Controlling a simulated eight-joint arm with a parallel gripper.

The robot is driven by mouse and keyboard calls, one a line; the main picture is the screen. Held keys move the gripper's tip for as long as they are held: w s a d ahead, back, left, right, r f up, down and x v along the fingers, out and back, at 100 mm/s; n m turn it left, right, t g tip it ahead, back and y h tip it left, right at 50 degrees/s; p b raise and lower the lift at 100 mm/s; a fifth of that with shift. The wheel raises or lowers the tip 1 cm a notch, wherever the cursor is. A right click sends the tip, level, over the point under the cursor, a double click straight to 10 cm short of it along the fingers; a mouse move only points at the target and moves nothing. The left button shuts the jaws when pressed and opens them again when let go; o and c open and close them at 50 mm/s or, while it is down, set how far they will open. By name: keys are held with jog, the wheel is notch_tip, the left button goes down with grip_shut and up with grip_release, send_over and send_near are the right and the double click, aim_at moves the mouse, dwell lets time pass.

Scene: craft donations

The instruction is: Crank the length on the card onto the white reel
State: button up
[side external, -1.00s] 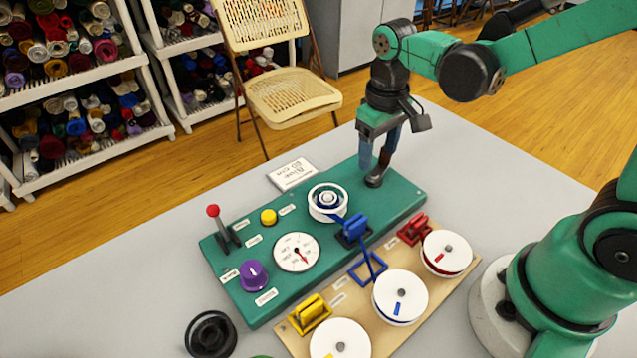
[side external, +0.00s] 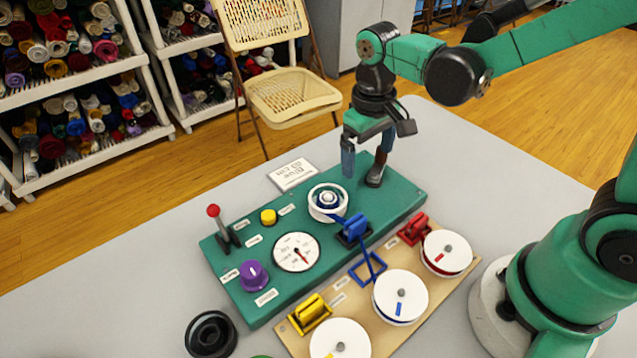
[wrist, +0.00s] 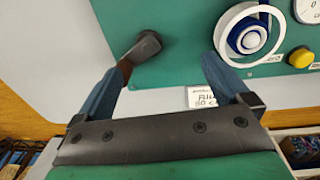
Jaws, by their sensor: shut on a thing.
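My gripper (side external: 367,165) is at the far right corner of the green winding machine (side external: 405,195). Its blue fingers (wrist: 163,82) stand wide apart. The brown crank handle on a dark crank arm (wrist: 147,46) is beside the inner side of one finger; the other finger is well clear of it. I cannot tell whether that finger touches the handle. The white reel (side external: 328,202) sits on the machine with blue ribbon on it; it also shows in the wrist view (wrist: 230,36).
The machine carries a dial (side external: 296,252), purple knob (side external: 253,275), yellow button (side external: 268,216) and red-tipped lever (side external: 220,225). In front, a wooden board (side external: 361,331) holds three white spools and yellow, blue (side external: 354,228) and red clips. A black ring (side external: 210,334) lies at the front left.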

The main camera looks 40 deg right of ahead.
jog(key=shift+y, duration=0.4)
jog(key=s+f, duration=0.1)
jog(key=s+a+f, duration=0.1)
jog(key=s, duration=0.1)
jog(key=shift+f, duration=0.4)
notch_tip(320, 180, up, 8)
jog(key=shift+f, duration=0.25)
jog(key=shift+d, duration=0.1)
jog(key=shift+c, duration=1.3)
jog(key=d, duration=0.5)
jog(key=shift+w+f, duration=0.1)
jog(key=shift+w, duration=0.1)
jog(key=shift+c, duration=1)
jog(key=shift+d+f, duration=0.15)
jog(key=shift+f, duration=3.5)
